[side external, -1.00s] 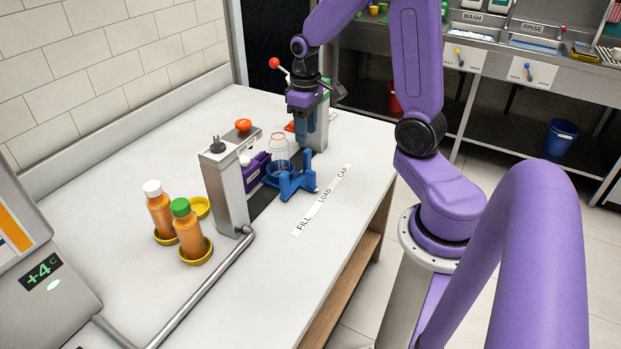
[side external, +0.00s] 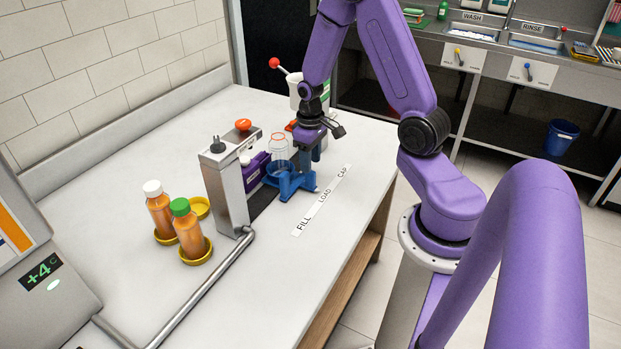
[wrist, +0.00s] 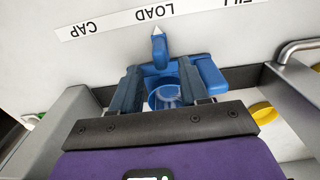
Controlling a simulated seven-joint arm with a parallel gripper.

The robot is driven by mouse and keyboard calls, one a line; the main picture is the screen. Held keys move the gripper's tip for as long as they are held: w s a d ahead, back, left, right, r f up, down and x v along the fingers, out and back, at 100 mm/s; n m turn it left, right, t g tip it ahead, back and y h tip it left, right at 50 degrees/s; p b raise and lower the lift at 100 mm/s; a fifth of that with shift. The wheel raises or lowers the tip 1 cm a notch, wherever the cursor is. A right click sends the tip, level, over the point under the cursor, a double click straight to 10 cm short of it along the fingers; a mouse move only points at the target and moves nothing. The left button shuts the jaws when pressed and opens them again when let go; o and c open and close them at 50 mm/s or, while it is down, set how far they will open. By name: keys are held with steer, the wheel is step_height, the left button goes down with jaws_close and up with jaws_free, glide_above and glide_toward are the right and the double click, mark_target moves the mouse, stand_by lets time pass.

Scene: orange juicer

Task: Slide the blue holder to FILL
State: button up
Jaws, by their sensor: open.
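The blue holder (side external: 292,183) sits on the dark track, and its white-tipped pointer is at LOAD in the wrist view (wrist: 160,52). My gripper (wrist: 160,78) is open and low, with one finger on each side of the holder's raised blue part. I cannot tell whether the fingers touch it. The label strip (side external: 321,200) reads FILL, LOAD, CAP, with FILL at the near end.
A grey dispenser post (side external: 228,195) with an orange knob stands at the FILL end. Two filled juice bottles (side external: 187,228) stand in yellow dishes to its left. A purple block (side external: 255,168) lies behind the holder. A metal rail (side external: 200,290) runs along the near table.

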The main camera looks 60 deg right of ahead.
mark_target(311, 187)
steer(key=shift+f, duration=3.5)
